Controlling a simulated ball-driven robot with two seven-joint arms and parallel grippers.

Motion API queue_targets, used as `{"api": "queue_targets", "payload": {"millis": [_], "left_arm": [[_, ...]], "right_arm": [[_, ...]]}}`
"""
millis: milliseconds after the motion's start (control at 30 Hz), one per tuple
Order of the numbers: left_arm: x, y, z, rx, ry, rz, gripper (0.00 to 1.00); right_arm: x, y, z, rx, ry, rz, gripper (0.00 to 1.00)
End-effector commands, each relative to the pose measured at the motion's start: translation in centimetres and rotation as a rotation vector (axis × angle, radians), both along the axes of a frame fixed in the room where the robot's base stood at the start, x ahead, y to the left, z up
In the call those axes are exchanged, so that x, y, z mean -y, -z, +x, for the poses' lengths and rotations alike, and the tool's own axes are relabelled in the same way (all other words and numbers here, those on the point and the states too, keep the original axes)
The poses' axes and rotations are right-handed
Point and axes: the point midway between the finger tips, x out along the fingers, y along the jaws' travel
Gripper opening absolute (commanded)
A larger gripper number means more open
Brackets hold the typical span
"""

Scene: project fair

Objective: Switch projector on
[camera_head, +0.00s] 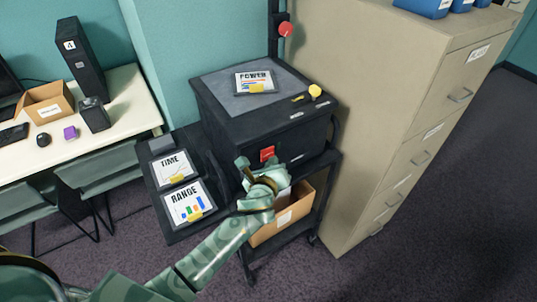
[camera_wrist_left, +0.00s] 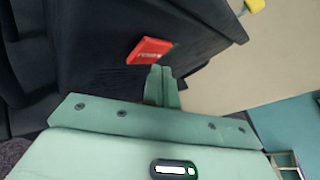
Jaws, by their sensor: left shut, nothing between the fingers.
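The projector (camera_head: 262,125) is a black box with a grey top, standing on a dark cart. A red switch (camera_head: 267,154) with small lettering sits on its front face. It also shows in the left wrist view as a tilted red rocker (camera_wrist_left: 150,50). My left gripper (camera_head: 243,164) is shut and empty, close to the front face, just left of and below the red switch. In the left wrist view its closed fingertips (camera_wrist_left: 160,72) are just below the switch's lower right edge. I cannot tell whether they touch it. My right gripper is not in view.
A POWER card (camera_head: 255,82) and a yellow knob (camera_head: 315,91) are on top. TIME (camera_head: 173,169) and RANGE (camera_head: 188,203) cards lie on a dark side shelf. A cardboard box (camera_head: 290,217) sits below. A beige filing cabinet (camera_head: 360,130) stands close on the right.

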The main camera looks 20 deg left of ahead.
Motion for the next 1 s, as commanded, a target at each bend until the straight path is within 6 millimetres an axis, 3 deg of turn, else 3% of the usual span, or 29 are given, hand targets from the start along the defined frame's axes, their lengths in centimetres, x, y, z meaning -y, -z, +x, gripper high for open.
{"api": "queue_targets", "payload": {"millis": [1000], "left_arm": [[-0.75, -0.04, 0.57, 0.000, 0.000, 0.000, 0.00]], "right_arm": [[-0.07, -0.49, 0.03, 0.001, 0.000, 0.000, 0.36]]}}
